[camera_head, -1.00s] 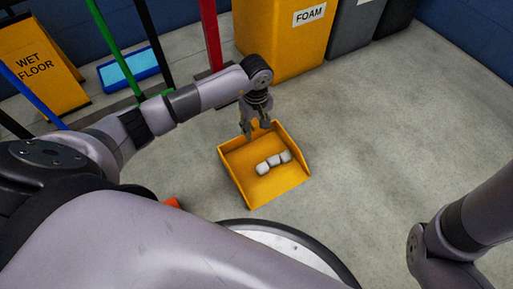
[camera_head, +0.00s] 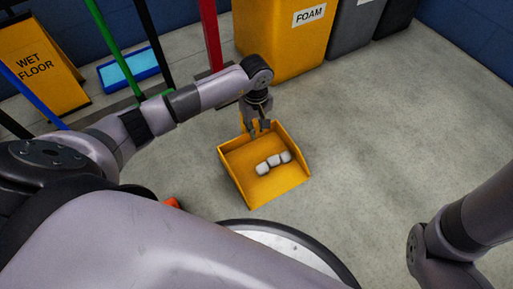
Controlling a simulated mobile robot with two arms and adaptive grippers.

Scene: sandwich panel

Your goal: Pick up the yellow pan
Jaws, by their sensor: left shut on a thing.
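The yellow pan (camera_head: 262,189) is a dustpan on the grey floor in the middle of the head view. Several white lumps (camera_head: 273,163) lie in it in a row. My left gripper (camera_head: 258,131) comes from above and is at the pan's back wall, shut on it. The fingertips partly hide the wall there. The pan appears to rest on the floor. My right arm shows at the right edge, but its gripper is out of view.
A yellow bin marked FOAM (camera_head: 283,45) and a grey bin (camera_head: 355,30) stand behind. The floor to the right is clear.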

